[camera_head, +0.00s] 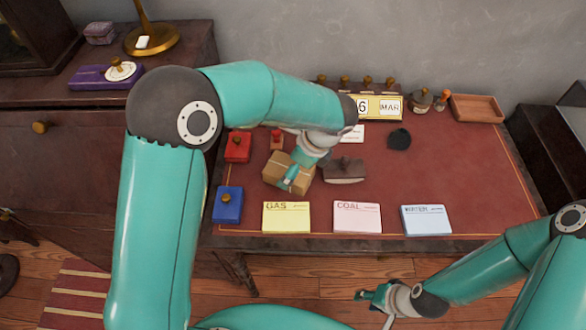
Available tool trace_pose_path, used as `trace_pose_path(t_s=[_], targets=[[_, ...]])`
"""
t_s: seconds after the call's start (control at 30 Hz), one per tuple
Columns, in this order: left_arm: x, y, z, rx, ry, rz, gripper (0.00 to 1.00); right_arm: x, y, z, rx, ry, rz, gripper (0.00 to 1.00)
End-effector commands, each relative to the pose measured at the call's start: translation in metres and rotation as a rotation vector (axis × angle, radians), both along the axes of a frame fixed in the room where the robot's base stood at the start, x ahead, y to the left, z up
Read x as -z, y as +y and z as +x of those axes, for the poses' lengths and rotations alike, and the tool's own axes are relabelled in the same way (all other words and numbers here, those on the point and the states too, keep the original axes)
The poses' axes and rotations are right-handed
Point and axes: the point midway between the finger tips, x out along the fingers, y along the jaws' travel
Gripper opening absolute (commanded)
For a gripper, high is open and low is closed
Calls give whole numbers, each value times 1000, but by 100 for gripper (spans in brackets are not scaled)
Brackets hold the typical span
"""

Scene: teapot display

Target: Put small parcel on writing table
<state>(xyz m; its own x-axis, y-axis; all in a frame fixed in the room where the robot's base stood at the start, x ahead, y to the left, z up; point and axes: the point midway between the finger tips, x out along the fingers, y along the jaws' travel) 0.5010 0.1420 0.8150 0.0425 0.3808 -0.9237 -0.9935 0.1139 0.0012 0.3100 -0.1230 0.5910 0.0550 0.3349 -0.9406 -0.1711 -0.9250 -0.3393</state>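The small parcel (273,170), a brown box, is at the left part of the writing table (395,176), which has a red top. It appears to rest on that top, though contact is hard to judge from above. My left gripper (291,177) is over the parcel's right half, with a finger against or just above it. The gripper hides part of the parcel, and whether its fingers are closed cannot be seen. My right gripper (372,304) is in front of the table, over the floor, with fingers apart and empty.
Yellow (286,218), pink (357,218) and blue (426,220) cards line the front edge. A blue box (227,206), a red box (237,147) and a dark blotter (344,171) are close to the parcel. A calendar (383,107) and wooden tray (476,108) stand behind. The table's right half is mostly clear.

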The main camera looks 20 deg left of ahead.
Motion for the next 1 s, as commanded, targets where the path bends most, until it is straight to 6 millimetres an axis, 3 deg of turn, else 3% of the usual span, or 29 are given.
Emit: trace_pose_path(t_s=[0.2,0.43,0.6,1.0], targets=[[-44,-18,-1,1,-5,-2,100,-4,0,0,0,0,0,40],[-77,-32,-3,0,-2,0,100,-7,0,0,0,0,0,40],[-87,-36,-4,0,-1,0,100,-7,0,0,0,0,0,40],[-87,-36,-4,0,1,0,100,-7,0,0,0,0,0,40]])
